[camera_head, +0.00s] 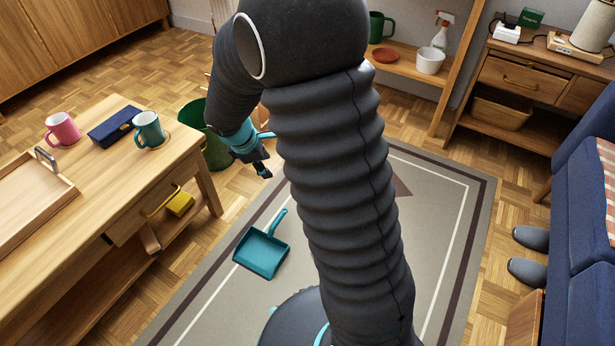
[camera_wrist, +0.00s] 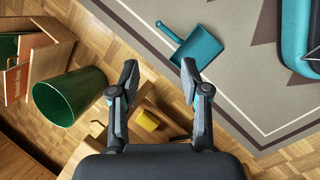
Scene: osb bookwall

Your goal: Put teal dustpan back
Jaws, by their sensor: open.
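The teal dustpan (camera_head: 261,251) lies on the grey rug with its handle pointing up and to the right, left of my base. It also shows in the wrist view (camera_wrist: 197,48), on the rug beyond my fingertips and apart from them. My gripper (camera_head: 262,168) hangs above the floor between the table and the rug, higher than the dustpan. In the wrist view my gripper (camera_wrist: 158,75) has its two fingers spread wide with nothing between them.
A wooden table (camera_head: 187,148) at left carries a pink mug (camera_head: 65,131), a blue case (camera_head: 114,127) and a teal mug (camera_head: 149,131). A yellow item (camera_head: 180,204) sits below. A green bin (camera_wrist: 70,96) stands beside the table. Slippers (camera_head: 529,239) lie by the blue sofa (camera_head: 590,190).

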